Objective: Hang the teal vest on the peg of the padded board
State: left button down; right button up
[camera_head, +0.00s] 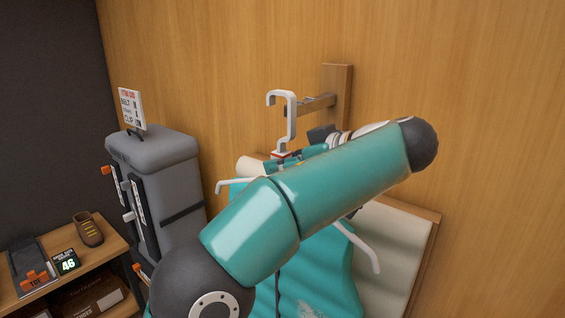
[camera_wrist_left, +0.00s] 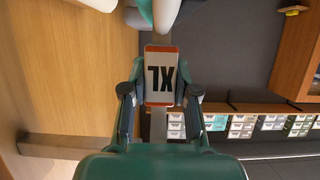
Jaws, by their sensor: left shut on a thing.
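The teal vest (camera_head: 322,272) hangs from a pale hanger (camera_head: 363,250) below my left arm, which hides its upper part. The hanger's white hook (camera_head: 290,118) stands upright above the arm. My left gripper (camera_head: 285,157) is shut on the hanger's neck, mostly behind my arm. In the left wrist view, the gripper's fingers (camera_wrist_left: 160,92) flank an XL size tag (camera_wrist_left: 161,76). The wooden peg (camera_head: 320,102) juts from an upright strip (camera_head: 337,92). Its end overlaps the hook's stem in view; I cannot tell whether they touch. My right gripper is out of view.
The cream padded board (camera_head: 395,235) stands behind the vest against the wood wall. A grey backpack (camera_head: 160,185) with a sign (camera_head: 131,108) on it stands at left. The wall above the peg is clear.

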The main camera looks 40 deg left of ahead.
pick_arm(q)
jog(key=shift+w+d+p, duration=0.1)
jog(key=shift+w+p, duration=1.6)
jog(key=shift+w, duration=0.2)
jog(key=shift+w+r, duration=0.1)
jog(key=shift+w+d+p, duration=0.1)
jog(key=shift+w+p, duration=0.35)
jog(key=shift+w, duration=1)
jog(key=shift+f+b, duration=0.7)
jog(key=shift+f, duration=0.35)
